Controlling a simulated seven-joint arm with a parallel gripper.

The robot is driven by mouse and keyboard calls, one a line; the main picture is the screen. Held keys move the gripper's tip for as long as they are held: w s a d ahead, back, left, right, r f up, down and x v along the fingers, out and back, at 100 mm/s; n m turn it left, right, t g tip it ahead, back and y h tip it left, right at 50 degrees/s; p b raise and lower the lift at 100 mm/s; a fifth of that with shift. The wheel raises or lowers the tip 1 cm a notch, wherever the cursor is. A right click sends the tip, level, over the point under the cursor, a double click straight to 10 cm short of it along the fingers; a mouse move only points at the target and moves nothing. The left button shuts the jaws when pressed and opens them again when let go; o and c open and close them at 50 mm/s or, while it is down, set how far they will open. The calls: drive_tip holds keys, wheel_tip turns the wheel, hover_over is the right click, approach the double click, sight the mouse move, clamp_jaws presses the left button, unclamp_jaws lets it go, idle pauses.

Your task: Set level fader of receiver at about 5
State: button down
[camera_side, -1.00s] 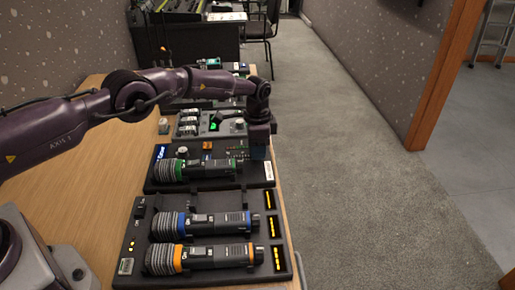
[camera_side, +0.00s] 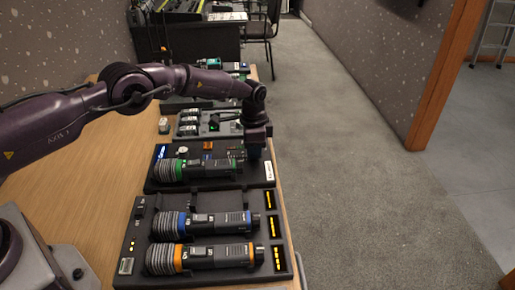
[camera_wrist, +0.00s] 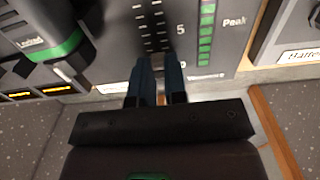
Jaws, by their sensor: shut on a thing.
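The receiver (camera_side: 262,184) is a dark panel on the table; a green-ringed microphone (camera_side: 195,169) lies on it. In the wrist view the receiver's grey face (camera_wrist: 110,60) carries a scale of white marks (camera_wrist: 154,28), with a 5 and a 0 beside it. My gripper (camera_side: 254,157) is low over the receiver's right part. In the wrist view its blue fingers (camera_wrist: 158,60) are close together at the bottom end of the scale, near the 0. They are shut on the level fader's knob, which they hide.
A green light bar (camera_wrist: 206,35) marked Peak stands right of the scale. The green-ringed microphone (camera_wrist: 45,40) lies close on the left. A tray (camera_side: 140,225) with blue and orange microphones is nearer the side camera. Another grey panel (camera_side: 222,126) stands behind.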

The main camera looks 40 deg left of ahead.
sight(242, 157)
drive_tip(key=shift+s+a, duration=1)
drive_tip(key=shift+a, duration=0.15)
drive_tip(key=c, duration=1.1)
unclamp_jaws()
drive_tip(key=shift+c, duration=0.2)
drive_tip(key=shift+d, duration=0.1)
wheel_tip(242, 157, up, 13)
